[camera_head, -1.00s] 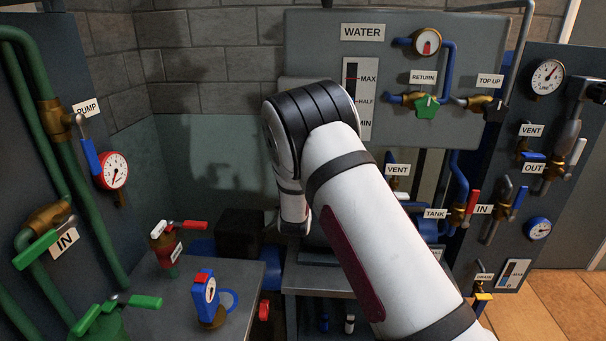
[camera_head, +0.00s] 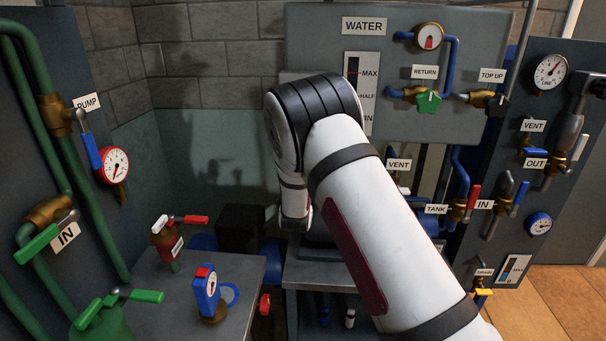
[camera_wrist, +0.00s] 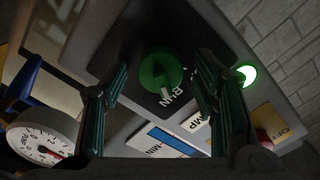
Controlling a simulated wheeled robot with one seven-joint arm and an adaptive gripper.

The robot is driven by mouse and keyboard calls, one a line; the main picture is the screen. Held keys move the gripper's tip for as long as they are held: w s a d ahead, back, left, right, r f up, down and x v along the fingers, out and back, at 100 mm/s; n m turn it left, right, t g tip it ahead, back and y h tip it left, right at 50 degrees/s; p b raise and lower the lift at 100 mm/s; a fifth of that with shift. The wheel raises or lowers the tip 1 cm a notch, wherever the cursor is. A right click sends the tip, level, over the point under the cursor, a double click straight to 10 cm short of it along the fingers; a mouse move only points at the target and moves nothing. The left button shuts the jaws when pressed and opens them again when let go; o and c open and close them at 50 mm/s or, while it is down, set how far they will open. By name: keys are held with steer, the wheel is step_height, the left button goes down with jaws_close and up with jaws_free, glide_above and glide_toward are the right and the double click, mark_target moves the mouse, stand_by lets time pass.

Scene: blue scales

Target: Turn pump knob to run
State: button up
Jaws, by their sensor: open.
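The pump knob (camera_wrist: 160,75) is a round green knob with a raised grip, seen in the wrist view on a dark plate with the word RUN (camera_wrist: 172,98) beside it. My gripper (camera_wrist: 160,88) is open in the wrist view, with one dark green finger on each side of the knob in the picture. The fingers look apart from the knob; how far it is in depth I cannot tell. In the head view my white arm hides the gripper and the knob.
A lit green lamp (camera_wrist: 246,75) sits right of the knob, with a red button (camera_wrist: 264,138) on a yellow plate below it. A round gauge (camera_wrist: 40,138) is at lower left. In the head view, valves and a blue gauge unit (camera_head: 207,293) stand on the bench at left.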

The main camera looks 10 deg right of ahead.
steer(key=v, duration=1.1)
steer(key=shift+s, duration=0.3)
steer(key=shift+a+r, duration=0.1)
steer(key=shift+a, duration=0.05)
steer(key=shift+r, duration=0.1)
steer(key=s+r+n+g+y, duration=0.6)
steer(key=s+r+n, duration=0.1)
steer(key=s+r, duration=0.5)
steer(key=s+d+n+g, duration=0.2)
steer(key=s+n+g, duration=0.1)
steer(key=s, duration=1.2)
steer(key=s+d+r+n+g, duration=0.1)
steer(key=s+d+n+g, duration=0.1)
steer(key=s, duration=1.3)
steer(key=shift+r+n+g, duration=0.3)
steer(key=shift+n+g, duration=0.3)
steer(key=shift+n, duration=0.2)
steer(key=shift+s, duration=0.1)
